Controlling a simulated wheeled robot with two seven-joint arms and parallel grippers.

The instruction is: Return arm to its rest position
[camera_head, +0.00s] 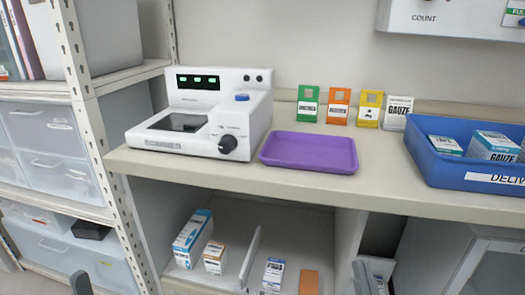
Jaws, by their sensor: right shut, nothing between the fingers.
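My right gripper (371,277) shows at the bottom edge, right of centre, below the counter and in front of the lower shelf area. It is shut and empty, and the rest of the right arm is out of view. A dark tip at the bottom left looks like part of my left gripper (80,285). Too little of it shows to tell whether it is open or shut. Neither gripper touches anything that I can see.
The counter (395,192) holds a white device (255,123), a purple tray (310,153), several upright cards and a blue bin (450,172) with boxes. Small boxes stand on the lower shelf (285,225). A metal rack (97,130) with clear drawers stands at left.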

